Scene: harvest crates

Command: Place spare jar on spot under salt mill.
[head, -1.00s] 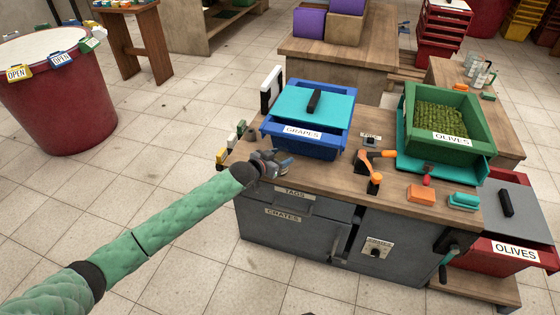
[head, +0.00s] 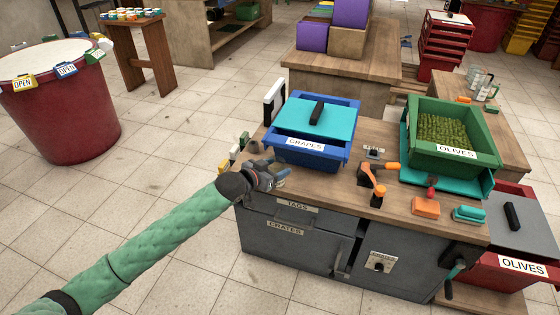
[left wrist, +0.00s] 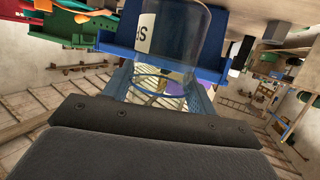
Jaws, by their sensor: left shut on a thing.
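My left gripper (head: 278,176) is at the front left edge of the workbench (head: 335,190), in front of the blue crate. In the left wrist view its blue fingers (left wrist: 160,92) are shut on a clear, greyish round thing (left wrist: 180,42), which looks like a glass jar. In the head view the held thing can hardly be told from the fingers. I cannot make out a salt mill or a marked spot. My right gripper is not in view.
The blue grapes crate (head: 342,153) with a teal lid and the green olives crate (head: 485,140) stand on the bench. An orange-handled tool (head: 377,180), an orange block (head: 425,207) and a teal brush-like thing (head: 468,214) lie near its front. Glassware (head: 482,80) stands on the table behind.

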